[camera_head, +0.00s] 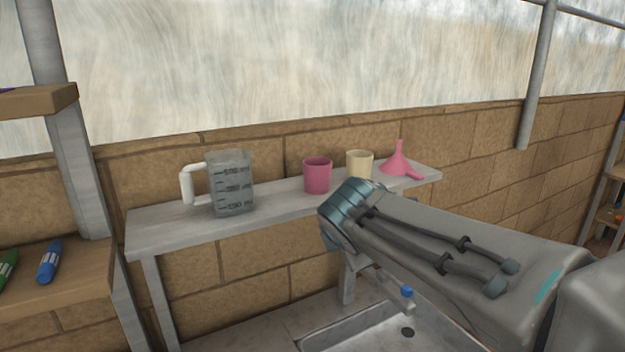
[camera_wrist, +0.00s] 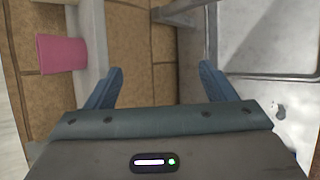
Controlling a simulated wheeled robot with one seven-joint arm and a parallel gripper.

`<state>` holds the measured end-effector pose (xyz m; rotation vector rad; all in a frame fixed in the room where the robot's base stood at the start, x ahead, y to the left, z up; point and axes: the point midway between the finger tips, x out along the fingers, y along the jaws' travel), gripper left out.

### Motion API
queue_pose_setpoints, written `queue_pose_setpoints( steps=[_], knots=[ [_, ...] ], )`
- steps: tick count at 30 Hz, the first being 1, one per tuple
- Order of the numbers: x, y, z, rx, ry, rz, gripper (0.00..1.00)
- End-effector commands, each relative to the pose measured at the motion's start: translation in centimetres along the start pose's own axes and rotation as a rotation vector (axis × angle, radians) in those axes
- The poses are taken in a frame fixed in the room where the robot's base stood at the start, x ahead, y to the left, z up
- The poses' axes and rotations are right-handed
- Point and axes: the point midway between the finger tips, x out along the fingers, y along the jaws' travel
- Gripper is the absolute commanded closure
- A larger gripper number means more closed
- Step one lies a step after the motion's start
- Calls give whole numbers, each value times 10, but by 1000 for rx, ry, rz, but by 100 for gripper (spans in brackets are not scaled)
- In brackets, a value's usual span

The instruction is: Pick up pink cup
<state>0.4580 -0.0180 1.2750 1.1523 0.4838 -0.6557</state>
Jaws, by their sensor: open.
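The pink cup (camera_head: 317,175) stands upright on a narrow grey shelf (camera_head: 160,232) against the brick wall. In the wrist view the pink cup (camera_wrist: 61,54) shows at the upper left, outside the fingers. My gripper (camera_wrist: 158,82) is open and empty, its two blue fingers spread apart over the wall and the space below the shelf. In the head view my arm comes in from the right and its end is in front of the shelf, right of the cup; the fingers are hidden there.
A measuring jug (camera_head: 231,184) stands left of the cup. A cream cup (camera_head: 359,164) and a pink funnel (camera_head: 399,162) stand to its right. A sink (camera_head: 375,325) with a blue-tipped tap lies below. Wooden shelves (camera_head: 60,285) with markers are at the left.

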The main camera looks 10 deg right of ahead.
Motion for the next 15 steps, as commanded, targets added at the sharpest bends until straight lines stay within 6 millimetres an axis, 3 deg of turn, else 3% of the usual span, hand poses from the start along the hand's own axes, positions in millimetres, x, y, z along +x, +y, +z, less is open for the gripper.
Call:
queue_pose_setpoints(
  steps=[3, 9, 15],
  knots=[
    [2, 44, 1, -333, -43, 100, 23],
    [-2, 101, -2, -806, -146, 220, 23],
    [-5, 129, -7, -1048, -215, 270, 23]
  ],
)
